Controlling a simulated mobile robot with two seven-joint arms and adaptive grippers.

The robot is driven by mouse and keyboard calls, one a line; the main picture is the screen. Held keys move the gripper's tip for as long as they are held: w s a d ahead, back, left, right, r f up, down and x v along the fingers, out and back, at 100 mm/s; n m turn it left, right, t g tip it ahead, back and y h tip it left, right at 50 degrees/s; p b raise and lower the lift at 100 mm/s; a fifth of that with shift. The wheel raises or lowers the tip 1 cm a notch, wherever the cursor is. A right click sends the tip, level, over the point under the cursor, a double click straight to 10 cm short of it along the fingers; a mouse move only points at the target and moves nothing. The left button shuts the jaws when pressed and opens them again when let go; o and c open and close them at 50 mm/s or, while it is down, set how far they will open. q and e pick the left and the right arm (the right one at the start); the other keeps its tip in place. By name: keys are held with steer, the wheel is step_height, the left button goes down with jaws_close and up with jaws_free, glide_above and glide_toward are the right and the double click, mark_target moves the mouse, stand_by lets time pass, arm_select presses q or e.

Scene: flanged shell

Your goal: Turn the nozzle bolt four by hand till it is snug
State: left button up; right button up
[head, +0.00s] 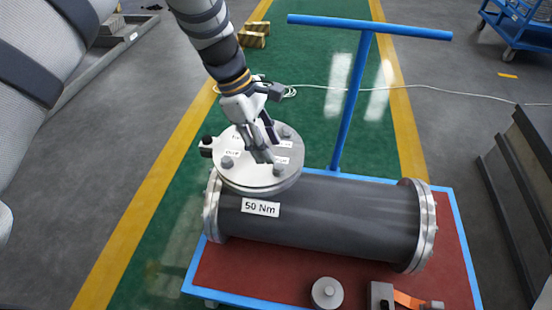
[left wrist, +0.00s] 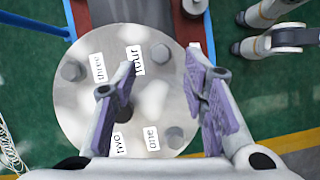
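The round metal nozzle flange (head: 255,183) tops the left end of a dark pipe shell. Bolt four (head: 279,170) stands at its lower right, by the label "four"; in the left wrist view bolt four (left wrist: 162,53) shows between the fingertips, with gaps on both sides. My left gripper (head: 268,152) is open and empty, low over the flange; it also shows in the left wrist view (left wrist: 161,66). Bolt three (left wrist: 72,70) and bolt one (left wrist: 175,137) are clear of the fingers. Bolt two is hidden behind the gripper. My right gripper is out of view.
The shell (head: 330,220), marked "50 Nm", lies on a red cart with a blue rim (head: 195,278) and tall blue handle (head: 352,100). A round grey part (head: 326,292) and an orange-handled tool (head: 405,299) lie at the front. A dark fitting (head: 207,147) sits at the flange's left edge.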

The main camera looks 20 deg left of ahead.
mark_target(279, 166)
arm_select(q)
steer(key=x, duration=0.4)
steer(key=shift+d+f, duration=0.1)
steer(key=shift+f, duration=0.25)
jaws_close()
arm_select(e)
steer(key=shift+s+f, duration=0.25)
